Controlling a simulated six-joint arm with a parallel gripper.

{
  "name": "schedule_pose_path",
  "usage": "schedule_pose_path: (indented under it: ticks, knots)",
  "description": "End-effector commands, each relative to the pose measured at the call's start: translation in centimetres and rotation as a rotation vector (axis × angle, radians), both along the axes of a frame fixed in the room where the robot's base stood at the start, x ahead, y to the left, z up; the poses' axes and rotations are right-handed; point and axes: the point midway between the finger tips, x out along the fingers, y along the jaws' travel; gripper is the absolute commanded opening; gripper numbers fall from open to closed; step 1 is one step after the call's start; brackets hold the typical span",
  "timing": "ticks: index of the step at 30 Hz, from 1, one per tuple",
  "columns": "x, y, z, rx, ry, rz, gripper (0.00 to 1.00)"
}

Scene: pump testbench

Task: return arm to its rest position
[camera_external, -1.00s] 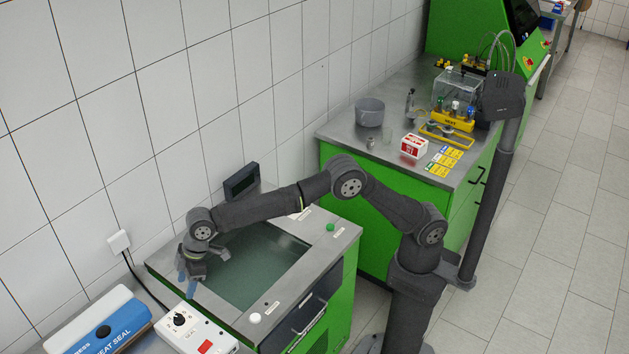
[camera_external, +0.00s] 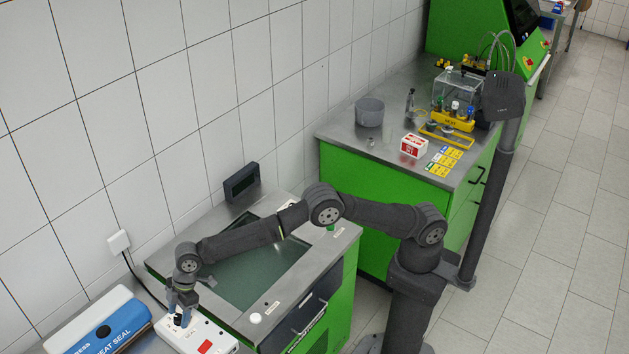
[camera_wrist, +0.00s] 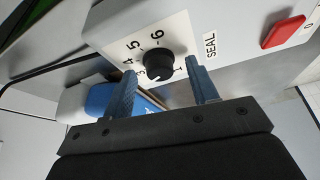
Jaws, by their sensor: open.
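My gripper (camera_external: 182,317) is over the white control box (camera_external: 213,346) of the heat sealer in the outside view. In the wrist view my gripper (camera_wrist: 162,85) is open, with its two blue fingers apart. The black dial knob (camera_wrist: 159,66) shows between and a little beyond the fingertips, with numbers around it. I cannot tell whether the fingers touch it. The red switch (camera_wrist: 283,32) is to the right of the fingers, beside the word SEAL; the switch also shows in the outside view (camera_external: 205,347).
The blue and white heat sealer (camera_external: 104,332) lies left of the control box. A steel bench with a dark glass panel (camera_external: 250,265) and a small display (camera_external: 241,182) is below my arm. A further bench (camera_external: 345,135) holds a grey tub (camera_external: 369,112) and a red-white box (camera_external: 414,146).

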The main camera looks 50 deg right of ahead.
Motion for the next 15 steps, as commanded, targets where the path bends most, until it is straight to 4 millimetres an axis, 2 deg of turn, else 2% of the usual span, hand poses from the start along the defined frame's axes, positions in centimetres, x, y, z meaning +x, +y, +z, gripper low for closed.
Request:
schedule_pose_path:
  ticks: [1,15]
  knots:
    - [0.1,0.0,0.0,0.001,0.0,0.031,0.54]
    - [-0.4,-3.6,8.9,0.002,-0.001,0.035,0.54]
